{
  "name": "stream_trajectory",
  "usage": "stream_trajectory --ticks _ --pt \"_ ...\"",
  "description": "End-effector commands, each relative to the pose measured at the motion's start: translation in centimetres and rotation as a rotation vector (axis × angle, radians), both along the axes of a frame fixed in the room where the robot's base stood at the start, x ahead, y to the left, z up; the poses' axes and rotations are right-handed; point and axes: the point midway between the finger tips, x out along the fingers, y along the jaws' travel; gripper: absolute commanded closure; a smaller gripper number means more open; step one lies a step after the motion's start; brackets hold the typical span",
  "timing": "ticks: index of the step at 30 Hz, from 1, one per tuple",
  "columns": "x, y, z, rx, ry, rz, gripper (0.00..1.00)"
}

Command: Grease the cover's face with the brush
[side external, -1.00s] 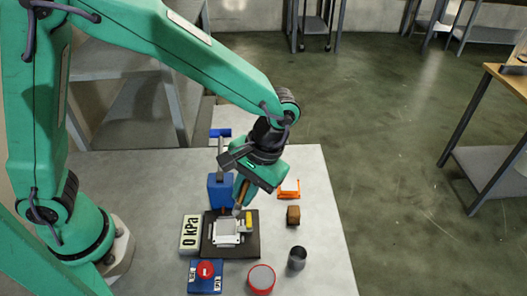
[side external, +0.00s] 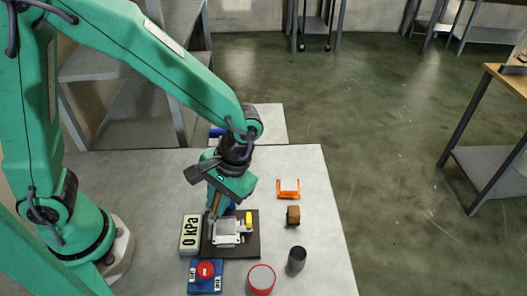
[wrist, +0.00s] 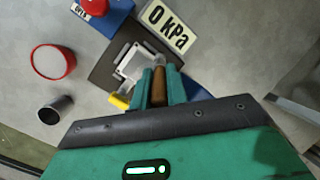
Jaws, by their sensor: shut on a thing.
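My gripper (side external: 214,207) points down at the left rear part of the dark base plate (side external: 248,250). It is shut on the brush; its brown handle (wrist: 158,92) shows between the teal fingers in the wrist view. The brush tip is hidden. A pale grey, squarish metal piece, apparently the cover (side external: 228,226), is on the plate beside the fingertips; it also shows in the wrist view (wrist: 133,62). I cannot tell whether the brush touches it. A yellow part (side external: 248,220) is at its right side.
A "0 kPa" display (side external: 190,234) stands left of the plate. In front are a blue box with a red button (side external: 205,270), a red-rimmed round tin (side external: 262,279) and a dark cylinder (side external: 297,259). A blue device is mostly hidden behind my gripper.

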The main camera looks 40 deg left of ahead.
Motion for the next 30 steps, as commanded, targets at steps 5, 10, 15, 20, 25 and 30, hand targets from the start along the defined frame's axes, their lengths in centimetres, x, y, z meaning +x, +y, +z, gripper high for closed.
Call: stream_trajectory --ticks 5,10,15,20,25,30 --pt "1.2 -1.2 0.1 0.001 -0.005 -0.002 1.0" --pt "2.5 -2.4 0.5 -0.002 -0.015 -0.005 1.0" --pt "3.4 -3.3 0.5 0.006 -0.009 -0.005 1.0" --pt "4.3 -4.2 0.1 0.009 -0.008 -0.005 1.0" --pt "3.1 -4.4 0.2 0.017 -0.009 -0.008 1.0" --pt "2.1 -3.3 0.2 0.016 -0.006 -0.007 1.0"
